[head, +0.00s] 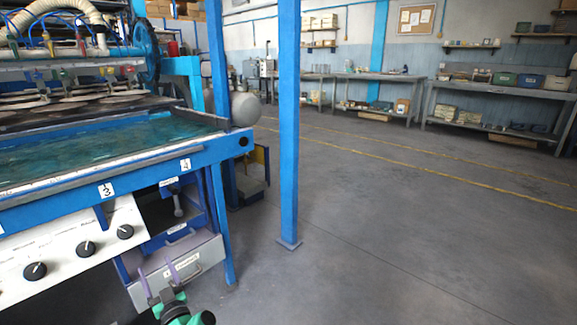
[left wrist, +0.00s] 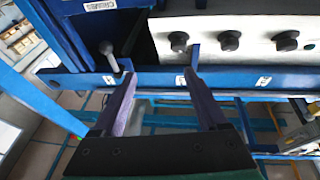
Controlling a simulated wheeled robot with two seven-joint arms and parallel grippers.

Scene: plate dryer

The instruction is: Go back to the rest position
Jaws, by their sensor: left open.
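My left gripper (head: 160,275) shows at the lower left of the head view, in front of a grey drawer of the blue plate dryer (head: 215,150). Its two purple fingers are apart, with nothing visible between them. In the left wrist view the open fingers (left wrist: 160,82) point toward the dryer's blue frame (left wrist: 145,78). Whether the fingers touch the drawer or the frame I cannot tell. My right gripper is in neither view.
A white control panel (head: 70,252) with black knobs is left of my gripper. Open grey floor (head: 420,240) lies beyond, with benches (head: 490,112) at the back.

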